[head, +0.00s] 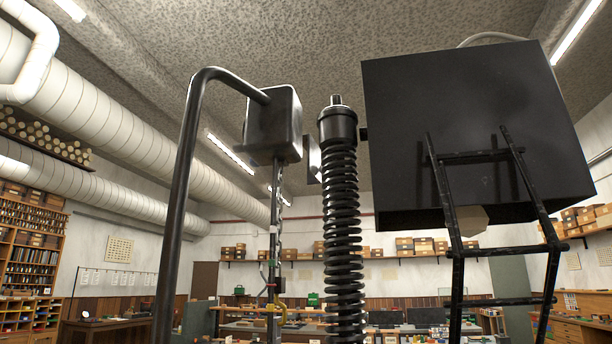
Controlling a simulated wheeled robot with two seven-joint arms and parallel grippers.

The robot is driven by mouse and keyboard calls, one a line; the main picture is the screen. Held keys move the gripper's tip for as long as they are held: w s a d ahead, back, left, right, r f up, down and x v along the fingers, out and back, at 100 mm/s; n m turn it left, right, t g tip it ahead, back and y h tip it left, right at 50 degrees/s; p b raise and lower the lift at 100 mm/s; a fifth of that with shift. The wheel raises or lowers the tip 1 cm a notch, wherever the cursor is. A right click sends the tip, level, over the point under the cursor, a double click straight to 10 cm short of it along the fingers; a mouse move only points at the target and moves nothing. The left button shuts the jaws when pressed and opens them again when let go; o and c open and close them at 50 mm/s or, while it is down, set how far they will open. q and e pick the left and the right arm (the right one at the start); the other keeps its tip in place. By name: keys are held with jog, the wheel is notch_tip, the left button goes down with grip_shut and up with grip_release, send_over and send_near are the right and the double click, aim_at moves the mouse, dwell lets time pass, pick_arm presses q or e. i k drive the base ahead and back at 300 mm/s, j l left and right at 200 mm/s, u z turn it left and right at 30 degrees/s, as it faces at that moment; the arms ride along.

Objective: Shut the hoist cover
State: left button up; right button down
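A dark box-shaped hoist housing (274,124) hangs at the end of a bent black pipe (186,170), left of centre. A chain (280,200) runs down from its underside towards a yellow hook-like part (283,314). A small dark panel with a pale face (314,158) shows to its right, partly behind the spring column; I cannot tell whether it belongs to the hoist. No part is clearly recognisable as the cover, and I cannot tell how far open it is. Neither of my grippers is in view.
A black coil-spring column (343,220) stands upright at centre. A large black box (475,125) fills the upper right, with a black ladder-like frame (456,225) in front. Benches (270,327) and shelves with boxes (425,247) line the room behind. White ducts (100,115) run overhead.

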aim_at(315, 167)
jog(key=i+j+u, duration=0.25)
jog(key=j+u, duration=0.15)
jog(key=j, duration=0.2)
jog(key=i+j+u, duration=0.85)
jog(key=i+j+z, duration=0.2)
jog(key=i, duration=0.2)
jog(key=i+j+z, duration=0.2)
jog(key=i, duration=0.2)
jog(key=i+j+z, duration=0.25)
jog(key=i+l+z, duration=0.2)
jog(key=i+z, duration=0.2)
jog(key=i, duration=0.15)
jog(key=i+z, duration=0.35)
jog(key=i, duration=0.15)
jog(key=i+j+z, duration=0.1)
jog(key=i+z, duration=0.3)
jog(key=i, duration=0.15)
jog(key=i+z, duration=0.25)
jog(key=i, duration=0.25)
jog(key=i+z, duration=0.25)
jog(key=i, duration=0.25)
jog(key=i+j+z, duration=0.25)
jog(key=i, duration=0.25)
jog(key=i+l+z, duration=0.1)
jog(key=z, duration=0.35)
jog(key=i+z, duration=0.45)
jog(key=i+j+z, duration=0.1)
jog(key=z, duration=0.35)
jog(key=i+j+z, duration=0.15)
jog(key=z, duration=0.35)
